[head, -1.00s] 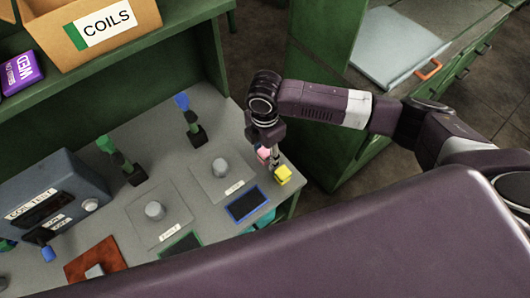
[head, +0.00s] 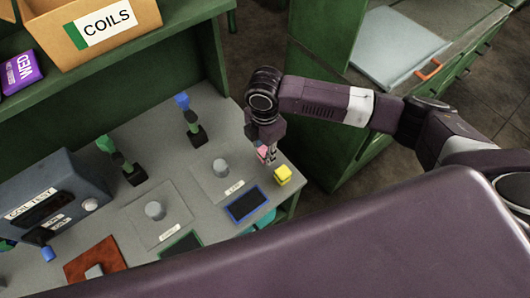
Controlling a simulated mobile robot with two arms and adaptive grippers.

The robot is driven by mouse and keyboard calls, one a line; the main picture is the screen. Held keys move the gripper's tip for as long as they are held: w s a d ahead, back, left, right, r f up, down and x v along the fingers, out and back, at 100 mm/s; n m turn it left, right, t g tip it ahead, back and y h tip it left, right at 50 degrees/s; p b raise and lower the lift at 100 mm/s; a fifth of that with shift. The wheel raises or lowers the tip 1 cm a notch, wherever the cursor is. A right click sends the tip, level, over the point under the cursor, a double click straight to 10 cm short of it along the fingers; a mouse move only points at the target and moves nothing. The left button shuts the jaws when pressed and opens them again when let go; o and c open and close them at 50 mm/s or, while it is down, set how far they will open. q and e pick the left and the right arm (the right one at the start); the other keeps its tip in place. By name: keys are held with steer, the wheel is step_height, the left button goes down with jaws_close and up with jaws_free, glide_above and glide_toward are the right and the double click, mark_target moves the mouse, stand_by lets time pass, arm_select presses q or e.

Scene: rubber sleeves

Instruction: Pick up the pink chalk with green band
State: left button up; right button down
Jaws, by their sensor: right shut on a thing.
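The pink chalk (head: 262,153) is a small pink piece at the right end of the grey bench, partly hidden by my right gripper. Its green band cannot be made out. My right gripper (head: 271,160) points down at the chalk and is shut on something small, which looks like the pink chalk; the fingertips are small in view. My left gripper is not in view.
A blue-framed dark pad (head: 247,204) lies in front of the gripper. Grey knobs on plates (head: 221,168), green and blue-topped stands (head: 191,120) and a coil test box (head: 52,204) are on the bench (head: 160,105). A green cabinet (head: 335,110) stands to the right.

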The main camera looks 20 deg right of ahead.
mark_target(265, 150)
step_height(265, 150, up, 19)
steer(key=b, duration=0.2)
